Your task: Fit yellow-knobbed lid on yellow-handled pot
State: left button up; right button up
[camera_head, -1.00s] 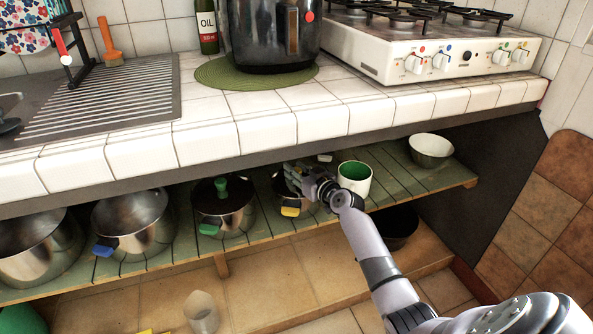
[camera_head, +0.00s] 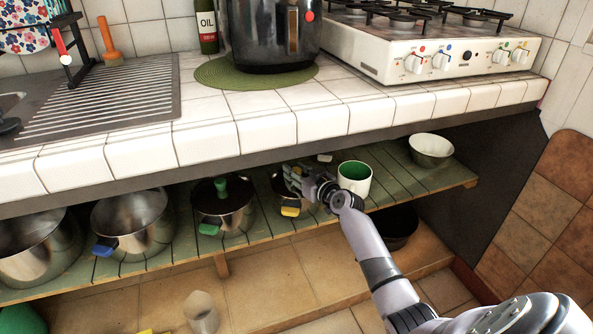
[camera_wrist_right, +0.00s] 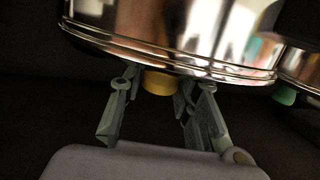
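The yellow-handled pot is a steel pot (camera_head: 281,190) on the shelf; its yellow handle (camera_head: 290,211) faces the front. My right gripper (camera_head: 298,178) reaches over this pot from the right at about rim height. In the wrist view, a shiny steel side (camera_wrist_right: 170,28) fills the top, and a yellow piece (camera_wrist_right: 160,82), apparently the lid's knob, shows just past the rim. My right gripper (camera_wrist_right: 162,95) looks open, with fingers spread either side of it. The rim hides the fingertips. I cannot tell how the lid sits. My left gripper is not in view.
A green-knobbed lidded pot (camera_head: 238,215) stands left of the yellow-handled pot, with a blue-handled pot (camera_head: 133,228) farther left. A white-green cup (camera_head: 354,180) stands close behind my right wrist. The counter edge (camera_head: 240,138) overhangs the shelf.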

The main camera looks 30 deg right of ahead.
jog(key=o, duration=0.4)
jog(key=shift+s, duration=0.1)
jog(key=s, duration=0.4)
jog(key=s+r, duration=0.1)
jog(key=s, duration=0.2)
jog(key=s+r, duration=0.1)
jog(key=s, duration=0.3)
jog(key=shift+s, duration=0.35)
